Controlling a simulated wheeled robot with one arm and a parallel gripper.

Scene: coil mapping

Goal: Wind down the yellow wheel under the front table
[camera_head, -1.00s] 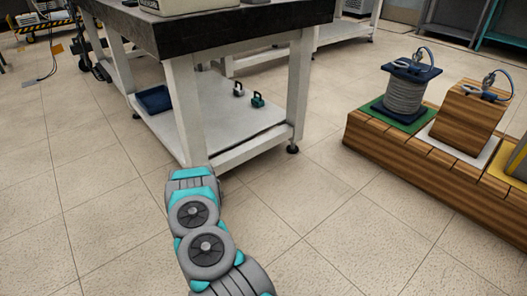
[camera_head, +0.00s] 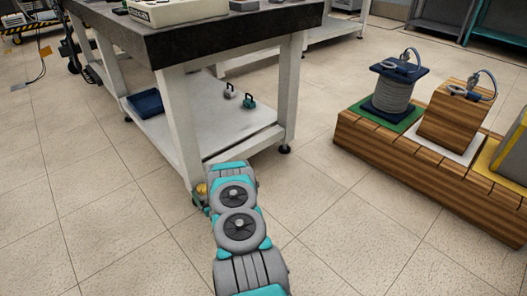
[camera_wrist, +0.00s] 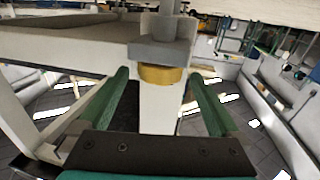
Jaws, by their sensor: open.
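The yellow wheel (camera_wrist: 162,74) sits at the end of a white table leg (camera_wrist: 160,108), against a grey collar, in the wrist view. In the head view a small part of the wheel (camera_head: 201,189) shows at the foot of the front table's near leg, beside my arm. My gripper (camera_wrist: 163,85) is open, with one green finger on each side of the wheel and leg. Gaps show on both sides, and I cannot tell whether a finger touches. My arm hides most of the gripper in the head view. The front table (camera_head: 183,120) has a dark top.
A blue tray (camera_head: 146,103) and two small padlock-like items (camera_head: 240,96) are on the table's lower shelf (camera_head: 205,118). A wooden platform (camera_head: 420,165) at the right bears a cable spool (camera_head: 392,92) and a wooden block (camera_head: 455,118). The floor between is clear.

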